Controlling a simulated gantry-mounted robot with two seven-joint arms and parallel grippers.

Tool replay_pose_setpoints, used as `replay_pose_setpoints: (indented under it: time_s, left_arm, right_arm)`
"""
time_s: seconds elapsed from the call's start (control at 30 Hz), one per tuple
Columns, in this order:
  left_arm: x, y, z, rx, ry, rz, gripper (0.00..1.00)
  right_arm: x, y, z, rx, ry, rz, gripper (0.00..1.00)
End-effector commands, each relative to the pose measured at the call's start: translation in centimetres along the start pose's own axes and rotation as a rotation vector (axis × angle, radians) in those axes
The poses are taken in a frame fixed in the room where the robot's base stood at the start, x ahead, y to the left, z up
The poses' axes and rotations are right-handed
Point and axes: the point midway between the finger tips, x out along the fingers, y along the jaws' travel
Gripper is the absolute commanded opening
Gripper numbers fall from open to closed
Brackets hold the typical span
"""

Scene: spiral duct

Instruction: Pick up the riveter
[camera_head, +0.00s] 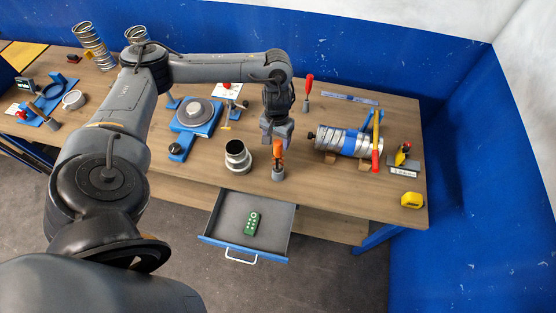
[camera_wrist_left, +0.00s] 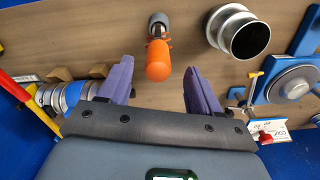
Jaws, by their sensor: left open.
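An orange-handled tool (camera_head: 278,153), apparently the riveter, stands upright in a small grey holder on the workbench. In the left wrist view its orange handle (camera_wrist_left: 158,62) lies ahead of the finger gap, with the grey holder behind it. My left gripper (camera_head: 276,139) hangs just above and beside this tool in the head view. Its two purple fingers (camera_wrist_left: 160,88) are spread apart with nothing between them. I cannot tell whether a finger touches the handle. My right gripper is in neither view.
A silver duct collar (camera_head: 237,157) stands left of the tool. A spiral duct (camera_head: 340,140) with a blue strap lies on wooden blocks to the right. A blue turntable (camera_head: 196,114) sits farther left.

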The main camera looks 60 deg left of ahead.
Motion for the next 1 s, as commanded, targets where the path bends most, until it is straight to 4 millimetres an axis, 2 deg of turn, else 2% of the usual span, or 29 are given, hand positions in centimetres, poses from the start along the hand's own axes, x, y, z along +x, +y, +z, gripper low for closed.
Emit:
replay_pose_setpoints:
  time_s: [0.27, 0.6, 0.9, 0.93, 1.0]
  left_arm:
    - [1.5, 0.1, 0.0, 0.001, -0.002, 0.001, 0.64]
    - [5.4, 0.2, 0.0, -0.001, 0.000, 0.001, 0.64]
    - [5.9, 0.2, 0.1, 0.000, 0.001, 0.001, 0.64]
    - [5.9, 0.2, 0.1, 0.000, 0.001, 0.001, 0.62]
    - [5.9, 0.2, 0.0, 0.000, 0.001, 0.001, 0.51]
  right_arm:
    - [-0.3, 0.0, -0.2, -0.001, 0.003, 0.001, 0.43]
    - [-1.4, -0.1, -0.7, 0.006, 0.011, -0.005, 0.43]
    - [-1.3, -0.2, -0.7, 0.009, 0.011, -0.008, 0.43]
    - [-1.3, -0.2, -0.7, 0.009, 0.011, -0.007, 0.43]
    - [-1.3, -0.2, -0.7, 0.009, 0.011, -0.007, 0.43]
